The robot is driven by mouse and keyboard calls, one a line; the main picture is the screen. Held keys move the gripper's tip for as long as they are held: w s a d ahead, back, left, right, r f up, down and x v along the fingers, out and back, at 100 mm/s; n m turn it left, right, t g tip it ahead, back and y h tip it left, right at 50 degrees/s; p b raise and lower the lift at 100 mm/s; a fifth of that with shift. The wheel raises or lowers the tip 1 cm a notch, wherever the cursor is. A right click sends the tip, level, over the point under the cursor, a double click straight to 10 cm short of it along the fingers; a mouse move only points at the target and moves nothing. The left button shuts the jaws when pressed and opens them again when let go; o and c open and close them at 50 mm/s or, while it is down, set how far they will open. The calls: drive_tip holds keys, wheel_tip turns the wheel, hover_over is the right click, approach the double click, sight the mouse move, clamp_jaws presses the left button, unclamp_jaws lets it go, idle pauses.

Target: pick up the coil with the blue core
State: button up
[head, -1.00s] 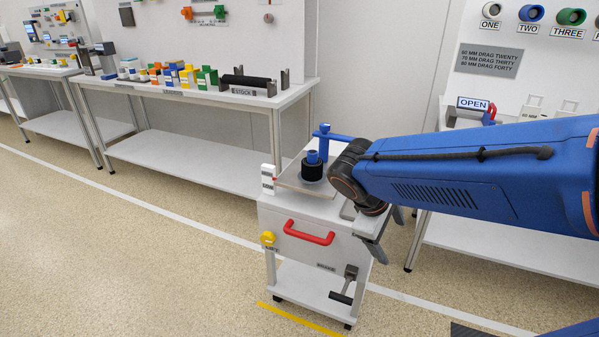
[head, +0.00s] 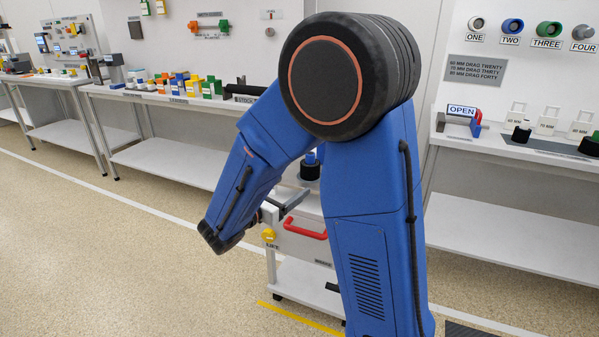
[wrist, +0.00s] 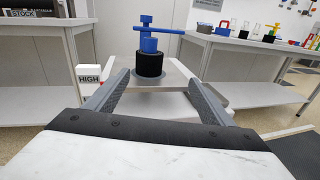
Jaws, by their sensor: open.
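The coil is a black cylinder with a blue core (wrist: 150,63). It stands upright on a round grey base on the cart's top plate (wrist: 182,76). A blue post with a sideways bar (wrist: 165,30) shows at the core's top in the wrist view; I cannot tell whether it touches the core. In the head view the coil (head: 309,171) shows just past my arm, partly hidden. My gripper (wrist: 157,82) is open and empty. Its two fingers point toward the coil, one on each side of it in the picture, with the coil beyond them.
A bench with an OPEN sign (head: 462,110) is at right; a long bench with coloured blocks (head: 190,86) is behind.

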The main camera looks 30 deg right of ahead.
drive_tip(key=w+a+n+t, duration=0.1)
drive_tip(key=a, duration=0.1)
approach(310, 165)
drive_tip(key=w+d, duration=0.2)
drive_tip(key=w+d+f, duration=0.1)
drive_tip(key=w+d, duration=0.1)
drive_tip(key=d, duration=0.1)
drive_tip(key=shift+w+d+f, duration=0.1)
drive_tip(key=shift+w, duration=0.2)
drive_tip(key=x, duration=0.3)
drive_tip(key=shift+s+d, duration=0.1)
drive_tip(key=shift+d, duration=0.3)
drive_tip(key=shift+w+d, duration=0.4)
drive_tip(key=shift+d, duration=0.2)
drive_tip(key=c, duration=1.4)
